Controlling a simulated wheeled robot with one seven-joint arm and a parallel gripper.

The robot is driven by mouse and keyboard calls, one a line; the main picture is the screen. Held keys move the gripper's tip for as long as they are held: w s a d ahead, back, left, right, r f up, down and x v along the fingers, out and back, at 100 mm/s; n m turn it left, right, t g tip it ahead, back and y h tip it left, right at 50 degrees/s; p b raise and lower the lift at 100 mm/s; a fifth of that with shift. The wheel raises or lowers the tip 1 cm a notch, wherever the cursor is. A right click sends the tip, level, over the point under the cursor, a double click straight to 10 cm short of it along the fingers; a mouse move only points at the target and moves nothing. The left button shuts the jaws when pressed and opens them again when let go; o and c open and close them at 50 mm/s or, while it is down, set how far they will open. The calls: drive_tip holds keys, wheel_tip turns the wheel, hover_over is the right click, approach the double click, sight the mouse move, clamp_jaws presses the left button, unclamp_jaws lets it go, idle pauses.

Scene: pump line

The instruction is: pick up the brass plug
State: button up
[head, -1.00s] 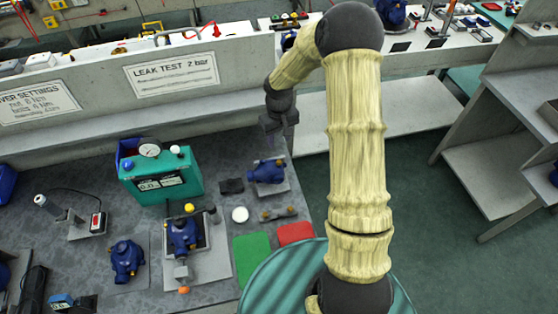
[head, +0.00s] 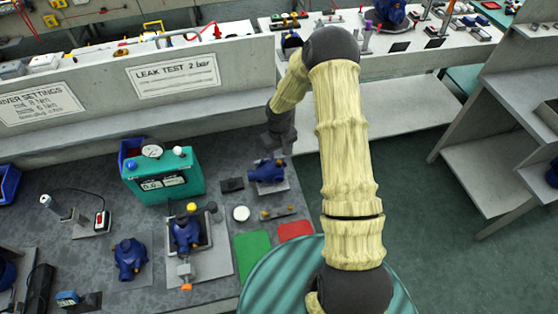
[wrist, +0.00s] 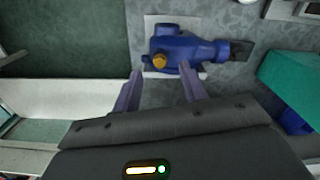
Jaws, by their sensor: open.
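A brass plug (wrist: 159,61) sits on a blue pump body (wrist: 185,48) in the wrist view. The pump lies on a pale plate, and its dark end points right. In the head view the pump (head: 266,172) is on the bench, right of the teal test box. My gripper (wrist: 160,72) is open, and its two purple fingers point toward the pump with the brass plug between their tips in the picture. I cannot tell the remaining height above it. In the head view my gripper (head: 279,141) hangs above and behind the pump.
The teal test box (head: 163,178) with a gauge stands left of the pump. A white disc (head: 241,213), a small holder with brass-coloured parts (head: 279,213), a green mat (head: 252,252) and a red mat (head: 296,231) lie in front. A sign-bearing panel (head: 150,85) stands behind.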

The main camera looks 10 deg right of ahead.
sight(279, 163)
drive_tip(key=shift+f+p, duration=0.3)
drive_tip(key=shift+f, duration=1.15)
drive_tip(key=shift+c, duration=0.4)
clamp_jaws()
